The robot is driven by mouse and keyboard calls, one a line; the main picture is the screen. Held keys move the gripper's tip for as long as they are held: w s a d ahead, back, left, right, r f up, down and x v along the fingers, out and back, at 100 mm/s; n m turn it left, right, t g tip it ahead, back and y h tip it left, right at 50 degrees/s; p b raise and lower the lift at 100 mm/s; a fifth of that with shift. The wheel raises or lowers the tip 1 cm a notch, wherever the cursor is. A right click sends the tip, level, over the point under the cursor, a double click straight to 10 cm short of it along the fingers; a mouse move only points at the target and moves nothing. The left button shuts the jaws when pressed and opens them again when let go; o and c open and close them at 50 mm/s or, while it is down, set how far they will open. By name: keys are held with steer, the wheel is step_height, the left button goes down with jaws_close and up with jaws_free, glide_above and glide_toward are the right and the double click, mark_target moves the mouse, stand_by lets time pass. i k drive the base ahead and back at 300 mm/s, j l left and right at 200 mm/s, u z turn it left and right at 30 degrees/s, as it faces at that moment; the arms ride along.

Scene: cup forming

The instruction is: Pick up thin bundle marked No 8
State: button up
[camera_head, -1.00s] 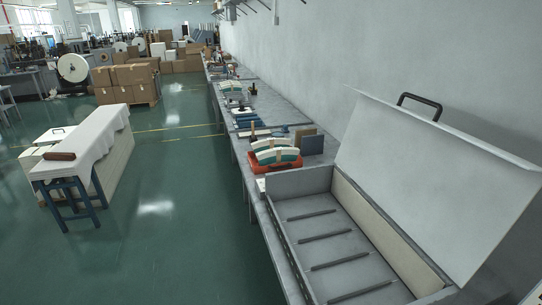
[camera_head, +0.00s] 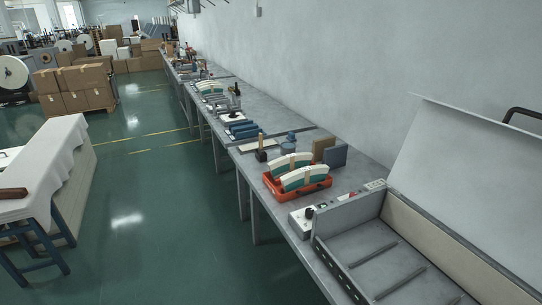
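Two curved white-and-green bundles with tan bands stand side by side in a red tray (camera_head: 329,184) on the long grey bench. The back bundle (camera_head: 283,165) is partly hidden by the front bundle (camera_head: 302,178). Similar pale green-white bundles (camera_head: 211,88) sit farther along the bench. No No 8 mark can be read at this size. My gripper is not in view.
A grey open box (camera_head: 375,250) with a raised lid (camera_head: 470,170) fills the near right of the bench (camera_head: 250,172). A white control box (camera_head: 302,217) stands beside the tray. A cloth-covered table (camera_head: 50,165) is at left. Green floor (camera_head: 160,220) between is clear.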

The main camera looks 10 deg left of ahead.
mark_target(280, 167)
steer(key=i+j+z, duration=0.1)
steer(key=i+j, duration=1.6)
steer(key=i, duration=0.85)
